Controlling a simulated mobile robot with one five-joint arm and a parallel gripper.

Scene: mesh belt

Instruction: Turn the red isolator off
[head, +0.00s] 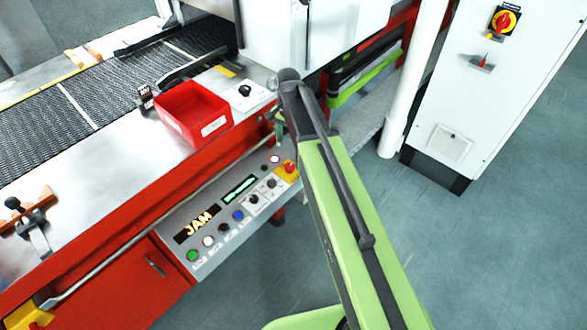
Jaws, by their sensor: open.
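The red isolator (505,20) is a red rotary knob on a yellow plate with a black surround. It is high on the front of the white cabinet (470,95) at the upper right. The picture is too small to tell its setting for sure. My gripper (279,128) is at the far end of my green arm, over the front edge of the belt machine. It is well to the left of the isolator and apart from it. It is open, mostly hidden by my arm, and I see nothing held in it.
A white post (410,85) stands just left of the cabinet. A control panel (240,205) with a lit JAM sign and a red bin (192,112) are on the left. The floor before the cabinet is clear.

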